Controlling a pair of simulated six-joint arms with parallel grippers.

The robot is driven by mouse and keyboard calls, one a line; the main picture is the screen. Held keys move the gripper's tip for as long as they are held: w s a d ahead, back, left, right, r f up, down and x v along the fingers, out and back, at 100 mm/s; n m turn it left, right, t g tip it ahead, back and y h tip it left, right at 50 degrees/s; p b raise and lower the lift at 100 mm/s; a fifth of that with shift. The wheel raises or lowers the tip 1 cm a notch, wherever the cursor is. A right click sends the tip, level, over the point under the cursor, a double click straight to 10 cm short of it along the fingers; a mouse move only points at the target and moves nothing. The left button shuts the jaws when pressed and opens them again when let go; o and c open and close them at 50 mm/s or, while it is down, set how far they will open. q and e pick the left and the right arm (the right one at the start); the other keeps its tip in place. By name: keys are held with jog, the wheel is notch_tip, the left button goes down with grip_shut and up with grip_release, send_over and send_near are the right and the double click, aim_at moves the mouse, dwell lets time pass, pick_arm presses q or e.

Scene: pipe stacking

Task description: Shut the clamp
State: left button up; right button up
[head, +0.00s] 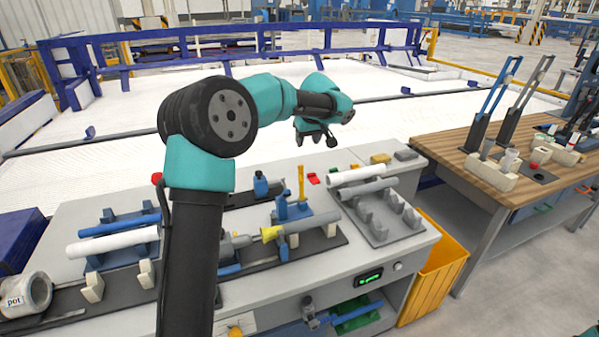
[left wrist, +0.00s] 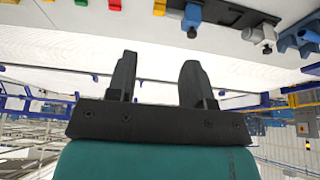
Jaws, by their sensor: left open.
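The clamp (head: 292,209) is a blue fixture with a yellow lever (head: 301,183) that stands upright. It sits on a dark base plate in the middle of the workbench, beside a grey pipe (head: 313,222) with a yellow end (head: 271,233). My left gripper (head: 318,138) hangs in the air above and beyond the clamp, near the bench's back edge, and touches nothing. In the left wrist view its two black fingers (left wrist: 157,82) are apart with nothing between them. My right gripper is out of view.
A white pipe (head: 355,174) and another grey pipe rest on a grey rack (head: 385,222) to the right. Blue and white pipes lie on supports at left. A smaller blue fixture (head: 262,184) stands near the clamp. The air around my left gripper is clear.

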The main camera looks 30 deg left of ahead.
aim_at(301, 166)
pick_arm(q)
jog(key=shift+f, duration=0.1)
jog(key=x, duration=1.7)
jog(key=shift+f, duration=0.15)
grip_shut()
